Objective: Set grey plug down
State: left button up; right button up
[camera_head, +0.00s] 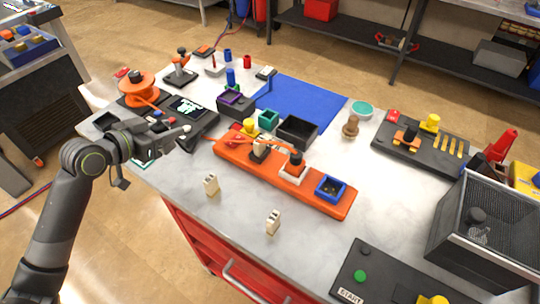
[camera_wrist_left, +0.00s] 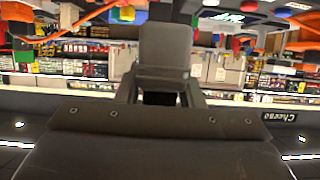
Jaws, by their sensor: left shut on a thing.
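My left gripper (camera_head: 178,133) reaches in from the left and is above the left part of the worktable, near a black device with a screen. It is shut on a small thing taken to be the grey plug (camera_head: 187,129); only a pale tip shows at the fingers. In the left wrist view, dark grey gripper parts (camera_wrist_left: 165,60) fill the middle, and I cannot make out the plug there. Two pale blocks stand apart on the table (camera_head: 240,206), one left (camera_head: 211,185) and one nearer the front (camera_head: 273,222). My right gripper is not in view.
A long orange base (camera_head: 325,199) with several fittings crosses the table middle. The screen device (camera_head: 190,110) is close to my gripper. A blue mat (camera_head: 305,100) lies behind. A black mesh bin (camera_head: 490,225) and START panel (camera_head: 365,287) are at right. Bare tabletop lies in front of the base.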

pick_arm(q)
jog(key=shift+f+p, duration=0.35)
jog(key=shift+f, duration=4.7)
jog(key=shift+f, duration=0.2)
jog(key=o, duration=1)
jog(key=shift+r, duration=0.1)
jog(key=shift+r, duration=0.1)
jog(key=b+v, duration=0.1)
jog(key=v, duration=1.1)
